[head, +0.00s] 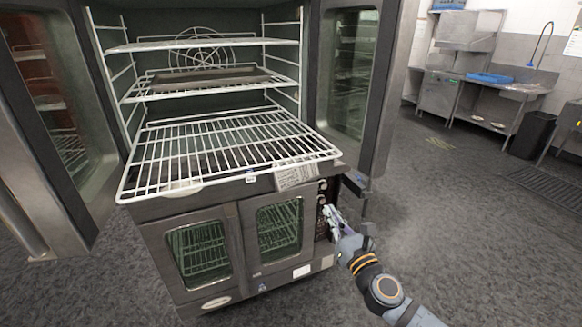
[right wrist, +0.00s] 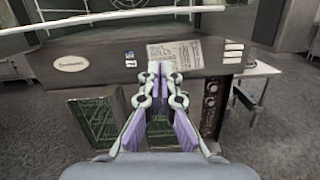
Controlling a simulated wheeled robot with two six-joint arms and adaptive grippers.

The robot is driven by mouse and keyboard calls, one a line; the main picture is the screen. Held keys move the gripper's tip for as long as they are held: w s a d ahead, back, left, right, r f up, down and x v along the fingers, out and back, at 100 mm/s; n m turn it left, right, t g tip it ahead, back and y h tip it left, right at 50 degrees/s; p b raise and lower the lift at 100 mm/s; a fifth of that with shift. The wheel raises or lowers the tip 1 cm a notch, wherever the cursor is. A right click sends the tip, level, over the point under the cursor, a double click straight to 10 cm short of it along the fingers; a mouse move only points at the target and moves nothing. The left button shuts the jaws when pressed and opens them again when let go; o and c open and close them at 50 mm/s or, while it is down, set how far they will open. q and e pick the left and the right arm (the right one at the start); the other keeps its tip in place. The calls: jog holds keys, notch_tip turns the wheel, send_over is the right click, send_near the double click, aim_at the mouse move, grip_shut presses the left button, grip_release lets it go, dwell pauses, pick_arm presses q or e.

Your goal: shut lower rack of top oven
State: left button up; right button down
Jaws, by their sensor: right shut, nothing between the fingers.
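The top oven (head: 205,75) stands open, with both doors swung out to the sides. Its lower rack (head: 225,145) is a white wire grid pulled far out over the front edge of the cavity. Its front bar (right wrist: 120,16) crosses the top of the right wrist view. My right gripper (head: 333,214) is shut and empty. It is below and to the right of the rack's front right corner, near the control panel of the lower oven, apart from the rack. In the right wrist view its fingertips (right wrist: 160,72) meet in front of the labelled oven panel. My left gripper is not in view.
Two upper racks (head: 200,42) sit inside the cavity, and the middle one carries a dark tray (head: 208,75). The right door (head: 350,80) stands open close to the rack's right side. The lower oven (head: 240,240) has its doors shut. Open floor (head: 450,215) lies to the right.

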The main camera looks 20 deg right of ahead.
jog(key=w+a+r+p, duration=0.1)
jog(key=w+r+p, duration=0.2)
jog(key=w, duration=0.3)
jog(key=w+a+r+n+p, duration=0.1)
jog(key=w+r+p, duration=0.1)
jog(key=w+p, duration=0.3)
jog(key=shift+w+r+n+t+y, duration=0.3)
jog(key=shift+w+r+y, duration=0.1)
jog(key=shift+w, duration=0.7)
